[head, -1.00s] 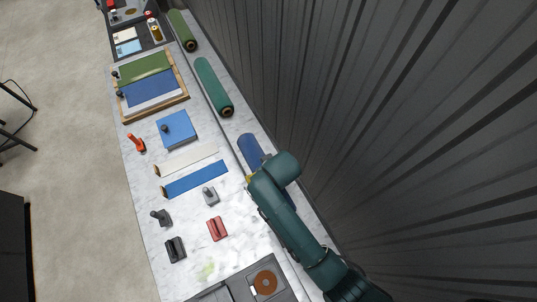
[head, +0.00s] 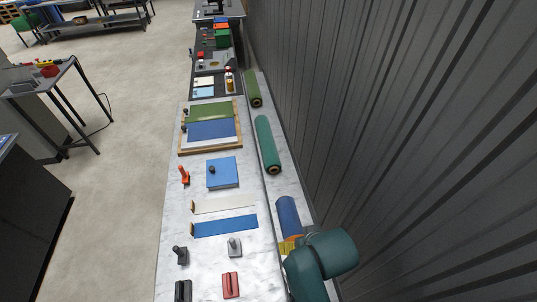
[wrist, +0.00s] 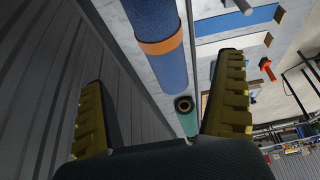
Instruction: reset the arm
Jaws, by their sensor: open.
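My gripper (wrist: 160,110) is open in the wrist view, its two yellow ribbed fingers wide apart with nothing between their tips. In the head view my dark green arm hides most of it. A blue turf roll (head: 287,213) lies beside my arm, close to the ribbed wall. In the wrist view the blue roll (wrist: 155,22) shows an orange band and lies beyond the fingers. A teal green roll (head: 267,145) lies farther along, and its dark end (wrist: 184,104) shows between the fingers in the wrist view.
A marbled bench (head: 210,262) holds a blue block (head: 222,172), a blue strip (head: 226,226), a cream strip (head: 224,204), a red tool (head: 231,285) and a wooden-framed tray (head: 211,150). An olive roll (head: 254,89) lies farther back. The dark ribbed wall (head: 400,130) bounds the right side.

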